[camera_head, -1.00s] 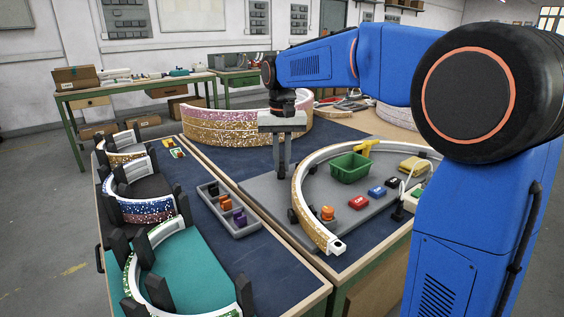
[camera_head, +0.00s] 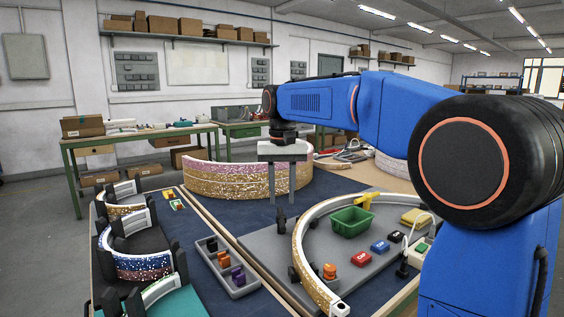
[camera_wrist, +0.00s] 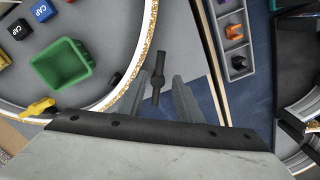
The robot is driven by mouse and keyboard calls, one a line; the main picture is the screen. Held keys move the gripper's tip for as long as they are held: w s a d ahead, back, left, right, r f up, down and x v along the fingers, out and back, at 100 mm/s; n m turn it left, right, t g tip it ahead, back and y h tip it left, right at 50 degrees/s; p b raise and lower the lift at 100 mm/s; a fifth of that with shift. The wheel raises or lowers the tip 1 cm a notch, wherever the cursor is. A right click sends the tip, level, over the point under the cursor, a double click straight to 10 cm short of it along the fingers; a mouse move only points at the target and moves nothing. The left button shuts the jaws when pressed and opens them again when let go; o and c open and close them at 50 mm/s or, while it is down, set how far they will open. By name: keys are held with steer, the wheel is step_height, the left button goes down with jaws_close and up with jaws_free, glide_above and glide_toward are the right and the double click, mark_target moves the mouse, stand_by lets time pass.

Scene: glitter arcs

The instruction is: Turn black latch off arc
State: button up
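The black latch (camera_wrist: 158,78) is a short dark bar on a round pivot, just outside the white-topped, gold-glitter arc (camera_wrist: 146,40). Its bar points roughly along the arc's edge and does not lie across it in the wrist view. In the head view the latch (camera_head: 281,220) stands on the grey board below my gripper (camera_head: 282,198). In the wrist view my gripper (camera_wrist: 161,86) is open. Its two grey fingers are apart, one on each side of the latch's near end, with clear gaps. The head view shows the fingertips above the latch.
Another black latch (camera_head: 293,274) is near the arc's front. A grey tray (camera_head: 239,284) with coloured pieces lies left. A large pink-gold arc (camera_head: 210,178) stands behind.

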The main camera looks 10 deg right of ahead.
step_height(320, 180, up, 10)
steer(key=shift+r, duration=0.2)
stand_by(0.4)
